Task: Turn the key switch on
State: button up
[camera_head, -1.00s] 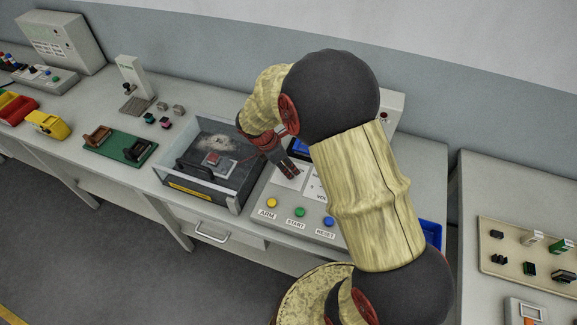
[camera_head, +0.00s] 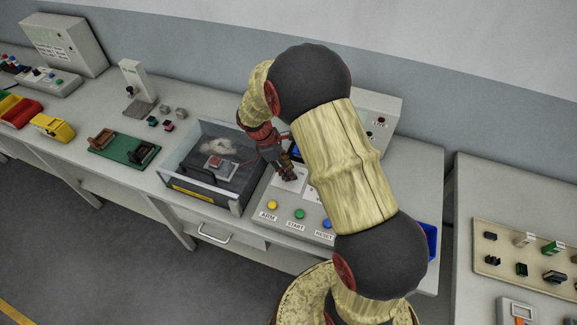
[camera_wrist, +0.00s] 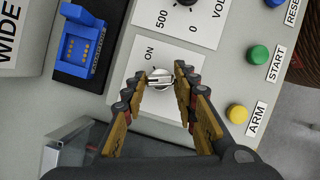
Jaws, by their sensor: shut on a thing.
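The key switch (camera_wrist: 160,79) is a round silver knob with a bar-like grip, on a white plate marked "ON" in the wrist view. The bar lies nearly crosswise in the picture, between my two fingertips. My gripper (camera_wrist: 160,82) is shut on the key switch, one finger on each side of it. In the head view my gripper (camera_head: 287,173) reaches down to the grey control panel (camera_head: 289,228) and hides the switch there.
Beside the switch are a volume dial (camera_wrist: 187,2), a blue connector (camera_wrist: 84,46), and the green START (camera_wrist: 259,54) and yellow ARM (camera_wrist: 237,113) buttons. A clear-walled box (camera_head: 205,202) stands close to the left of the panel.

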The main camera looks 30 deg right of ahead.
jog(key=m+g+y+p, duration=0.1)
jog(key=m, duration=0.2)
jog(key=m+y+p, duration=0.1)
jog(key=m+p, duration=0.1)
jog(key=m, duration=0.1)
jog(key=shift+w+d+g, duration=0.15)
jog(key=shift+d+g, duration=0.05)
jog(key=shift+g, duration=0.2)
jog(key=m+y+p, duration=0.1)
jog(key=m, duration=0.2)
jog(key=m+y, duration=0.1)
jog(key=m, duration=0.2)
jog(key=shift+d+m+y+p, duration=0.15)
jog(key=shift+m+y+p, duration=0.15)
jog(key=shift+p, duration=0.05)
jog(key=o, duration=1.2)
jog(key=shift+c, duration=0.2)
jog(key=v, duration=1.2)
jog(key=shift+w, duration=0.15)
jog(key=shift+f, duration=0.1)
